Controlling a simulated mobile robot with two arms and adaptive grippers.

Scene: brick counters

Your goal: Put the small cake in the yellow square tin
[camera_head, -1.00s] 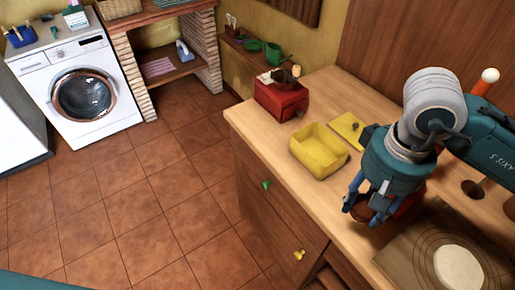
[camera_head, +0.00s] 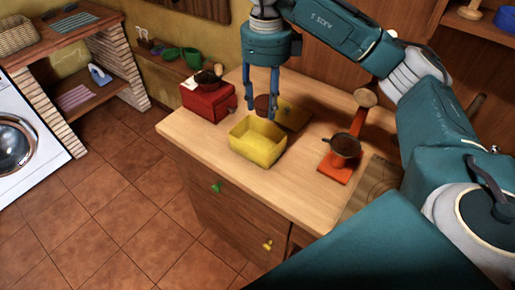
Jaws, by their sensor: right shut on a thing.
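The small cake (camera_head: 262,104) is a brown round piece held between the fingers of my right gripper (camera_head: 262,105). This gripper points straight down and is shut on the cake, near the back edge of the yellow square tin (camera_head: 249,155). The cake appears above or just behind the tin; its exact height is hard to tell. The tin is open at the top and stands on the wooden counter. My left gripper is not in view.
A red box (camera_head: 205,102) with a dark bowl on top stands left of the tin. An orange-red stand (camera_head: 335,168) with a dark cup is to the right. A round-patterned board (camera_head: 372,185) lies farther right. The counter's front strip is clear.

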